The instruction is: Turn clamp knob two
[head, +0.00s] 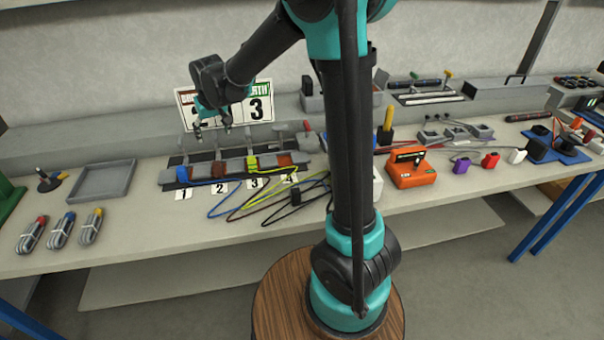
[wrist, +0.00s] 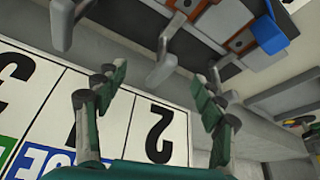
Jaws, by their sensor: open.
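The clamp row (head: 205,172) stands on the bench, with several grey clamp knobs along its back and number cards in front. Card 2 (head: 220,188) marks the second place. My gripper (head: 212,130) hangs open above the back of the row, in front of the sign. In the wrist view, which looks upside down, my gripper (wrist: 165,85) has its two fingers spread wide. A grey clamp knob (wrist: 161,68), apparently knob two, lies between and beyond the fingertips. I see no contact with it. Another grey knob partly shows behind the right finger.
The numbered sign (head: 258,103) stands close behind my gripper. Coloured cables (head: 235,203) spread in front of the clamps. A grey tray (head: 103,181) lies left, and an orange box (head: 411,170) stands right. Bare bench lies between the tray and the clamps.

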